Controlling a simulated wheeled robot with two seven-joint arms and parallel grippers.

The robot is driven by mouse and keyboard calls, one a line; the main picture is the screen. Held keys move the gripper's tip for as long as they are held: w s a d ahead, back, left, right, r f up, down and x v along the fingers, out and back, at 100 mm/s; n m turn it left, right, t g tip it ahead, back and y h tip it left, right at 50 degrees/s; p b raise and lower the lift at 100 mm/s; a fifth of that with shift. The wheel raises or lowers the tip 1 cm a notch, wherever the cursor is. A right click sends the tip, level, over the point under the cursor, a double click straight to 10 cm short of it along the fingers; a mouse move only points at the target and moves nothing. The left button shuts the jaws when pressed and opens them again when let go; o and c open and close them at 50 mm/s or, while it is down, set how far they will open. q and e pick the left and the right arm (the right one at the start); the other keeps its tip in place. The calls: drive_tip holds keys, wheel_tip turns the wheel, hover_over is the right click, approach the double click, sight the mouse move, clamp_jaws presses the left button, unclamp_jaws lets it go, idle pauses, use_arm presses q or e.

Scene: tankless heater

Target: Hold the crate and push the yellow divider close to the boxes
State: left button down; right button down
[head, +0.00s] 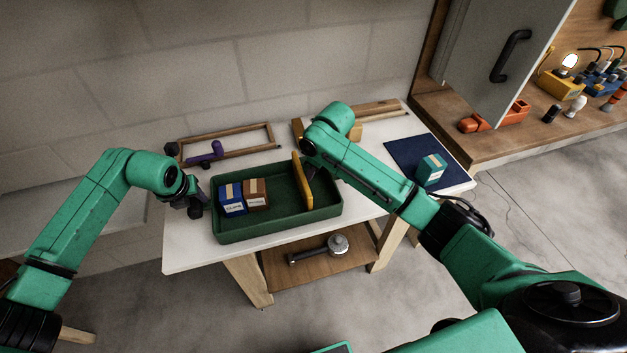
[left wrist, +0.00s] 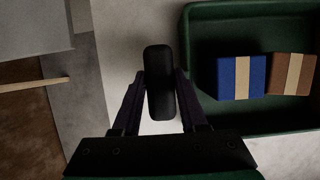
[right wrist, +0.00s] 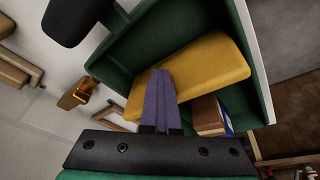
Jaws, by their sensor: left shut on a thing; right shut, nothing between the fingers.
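The green crate (head: 278,228) stands on the white table. Its black side handle (left wrist: 160,85) is between the fingers of my left gripper (left wrist: 158,100), which is shut on it; in the head view this gripper (head: 194,203) is at the crate's left end. The blue box (head: 231,198) and brown box (head: 256,193) stand side by side in the crate's left part. The yellow divider (head: 302,182) stands across the crate, with a gap between it and the boxes. My right gripper (right wrist: 161,85) is shut and empty, its fingertips at the divider (right wrist: 205,68); whether they touch is unclear.
A wooden frame (head: 229,144) and purple tool (head: 206,154) lie behind the crate. A teal box (head: 431,169) stands on a dark blue mat (head: 404,153) at the right. A metal tool (head: 335,246) lies on the lower shelf. Bare table lies in front of the crate.

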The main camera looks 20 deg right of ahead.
use_arm(q)
drive_tip(key=shift+d, duration=0.15)
use_arm(e)
drive_tip(key=shift+w+a, duration=0.1)
drive_tip(key=shift+a, duration=5.75)
drive_tip(key=shift+d, duration=0.75)
wheel_tip(320, 180, up, 7)
use_arm(q)
drive_tip(key=shift+c, duration=1.8)
unclamp_jaws()
drive_tip(key=shift+f, duration=0.1)
use_arm(e)
drive_tip(key=shift+w+f, duration=0.1)
